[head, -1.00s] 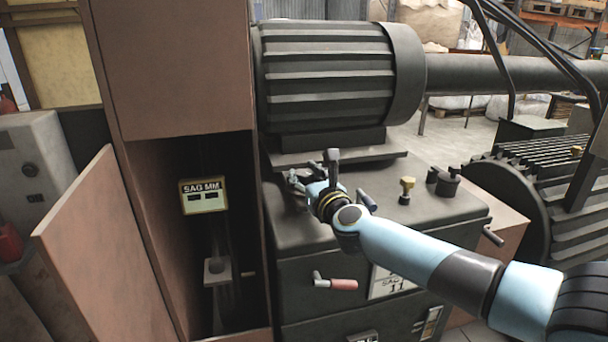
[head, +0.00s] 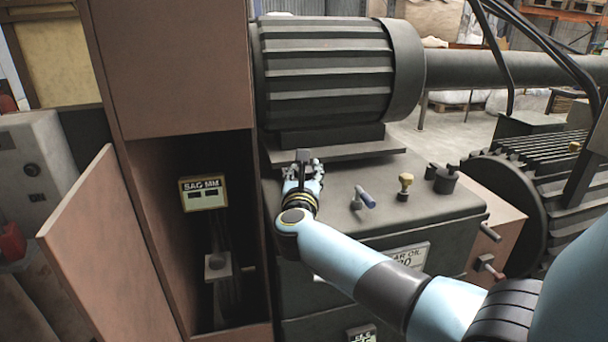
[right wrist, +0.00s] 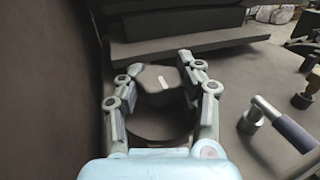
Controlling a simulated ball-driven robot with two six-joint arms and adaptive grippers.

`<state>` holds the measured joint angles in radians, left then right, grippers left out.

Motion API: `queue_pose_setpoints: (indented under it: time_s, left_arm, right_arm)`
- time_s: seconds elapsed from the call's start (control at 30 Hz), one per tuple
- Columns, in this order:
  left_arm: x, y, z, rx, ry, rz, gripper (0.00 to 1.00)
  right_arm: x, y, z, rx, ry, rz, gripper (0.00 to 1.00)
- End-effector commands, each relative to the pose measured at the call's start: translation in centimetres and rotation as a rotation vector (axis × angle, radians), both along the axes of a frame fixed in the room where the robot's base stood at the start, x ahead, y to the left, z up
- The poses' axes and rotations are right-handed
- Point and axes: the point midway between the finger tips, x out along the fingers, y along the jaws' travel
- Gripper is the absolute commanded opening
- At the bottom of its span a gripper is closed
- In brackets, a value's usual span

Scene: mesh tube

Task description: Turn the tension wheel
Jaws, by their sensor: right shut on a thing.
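The tension wheel looks to be the dark, blocky knob (right wrist: 160,85) with a pale mark, on top of the dark machine housing at its left back. My right gripper (head: 303,170) reaches down to it from the front. In the right wrist view the two fingers of my right gripper (right wrist: 160,92) stand on either side of the knob and are shut on it. In the head view the gripper mostly hides the knob. A small yellow-framed display (head: 203,195) reading "SAG MM" hangs inside the open cabinet; its figures are too small to read. My left gripper is not in view.
A blue-handled lever (head: 365,197), a yellow-topped knob (head: 405,183) and a dark cap (head: 447,178) stand right of my gripper. A ribbed motor (head: 325,75) is close behind. The brown cabinet (head: 175,75) and its open door (head: 105,250) are on the left.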

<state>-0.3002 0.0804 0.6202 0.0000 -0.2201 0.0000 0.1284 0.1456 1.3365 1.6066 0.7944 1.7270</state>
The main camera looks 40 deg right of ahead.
Motion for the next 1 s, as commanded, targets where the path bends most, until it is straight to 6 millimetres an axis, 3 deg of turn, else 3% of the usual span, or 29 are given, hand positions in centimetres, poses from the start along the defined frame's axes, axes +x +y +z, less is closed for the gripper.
queue_pose_setpoints:
  time_s: [0.03,0.4,1.0]
  left_arm:
    - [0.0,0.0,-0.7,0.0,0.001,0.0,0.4]
    - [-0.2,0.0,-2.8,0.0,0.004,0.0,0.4]
    - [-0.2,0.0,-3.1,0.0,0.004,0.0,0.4]
  right_arm:
    - [-0.1,0.3,-0.9,0.008,0.008,-0.034,0.03]
    - [-0.2,0.1,-0.8,0.006,0.009,-0.219,0.03]
    - [-0.2,0.0,-0.5,0.004,0.009,-0.257,0.03]
